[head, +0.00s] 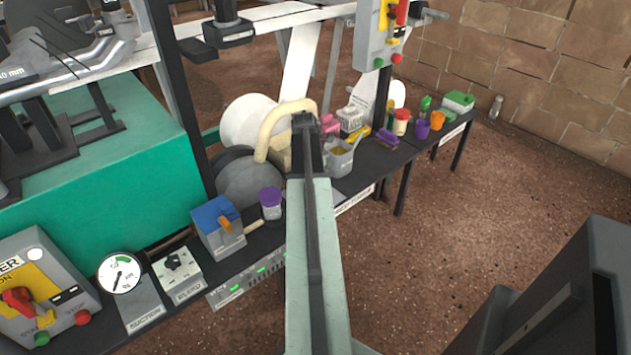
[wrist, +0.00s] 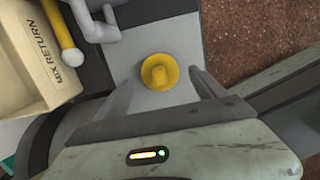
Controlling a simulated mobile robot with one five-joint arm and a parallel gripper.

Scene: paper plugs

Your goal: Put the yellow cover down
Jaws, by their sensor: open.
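The yellow cover (wrist: 158,72) shows in the wrist view as a round yellow piece with a raised knob, over a light grey surface (wrist: 150,104). My gripper (wrist: 163,76) is open, with one grey finger on each side of the cover and a visible gap to both. I cannot tell from this view how high the fingers are above the cover. In the head view my arm reaches over the bench and hides what lies under its end, and I cannot make out the cover there for sure.
A cream bin marked MIX RETURN (wrist: 32,66) stands left of the fingers. Several cups and tools crowd the bench's far end. The brown floor to the right is clear.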

